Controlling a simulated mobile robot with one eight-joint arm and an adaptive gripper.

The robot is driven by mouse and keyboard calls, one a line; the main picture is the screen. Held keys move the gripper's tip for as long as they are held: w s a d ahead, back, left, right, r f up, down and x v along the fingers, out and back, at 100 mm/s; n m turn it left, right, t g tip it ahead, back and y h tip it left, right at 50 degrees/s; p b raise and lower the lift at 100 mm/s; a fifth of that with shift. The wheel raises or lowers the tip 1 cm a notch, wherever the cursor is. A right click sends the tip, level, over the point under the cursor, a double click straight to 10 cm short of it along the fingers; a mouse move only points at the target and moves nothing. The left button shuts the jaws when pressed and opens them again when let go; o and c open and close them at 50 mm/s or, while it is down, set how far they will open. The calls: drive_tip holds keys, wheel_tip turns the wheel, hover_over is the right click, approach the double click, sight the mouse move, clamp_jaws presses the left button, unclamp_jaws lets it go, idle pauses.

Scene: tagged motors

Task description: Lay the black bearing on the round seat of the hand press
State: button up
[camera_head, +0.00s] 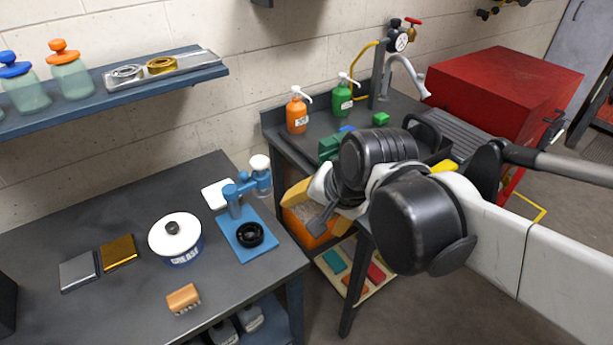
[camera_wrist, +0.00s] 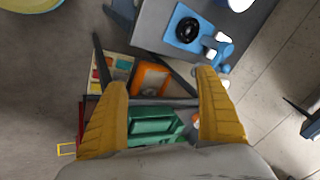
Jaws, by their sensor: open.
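The black bearing (camera_head: 249,234) is a dark ring lying flat on the front part of the blue base of the hand press (camera_head: 232,218). The round seat cannot be told apart from the bearing, so it may be beneath it. The press's blue arm and white knob stand behind the bearing. The wrist view shows the bearing (camera_wrist: 188,30) and the press (camera_wrist: 218,47) near the top, beyond my fingers. My gripper (camera_head: 309,206) is open and empty, to the right of the bench and apart from the bearing. Its yellow fingers spread wide in the wrist view (camera_wrist: 162,82).
A white grease pot (camera_head: 176,240) stands left of the press. A wooden brush (camera_head: 183,299) and two metal blocks (camera_head: 97,262) lie on the same bench. A sink bench with soap bottles (camera_head: 297,112) is behind my arm. An orange bin (camera_wrist: 151,79) shows between my fingers.

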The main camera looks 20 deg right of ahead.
drive_tip(key=s+d+n, duration=0.1)
drive_tip(key=n, duration=0.1)
drive_tip(key=s+d+n+t+h, duration=0.1)
drive_tip(key=s+n, duration=0.1)
drive_tip(key=n, duration=0.1)
drive_tip(key=s+d+n, duration=0.1)
drive_tip(key=n, duration=0.2)
drive_tip(key=shift+s+r+h, duration=0.25)
drive_tip(key=shift+s+h, duration=0.05)
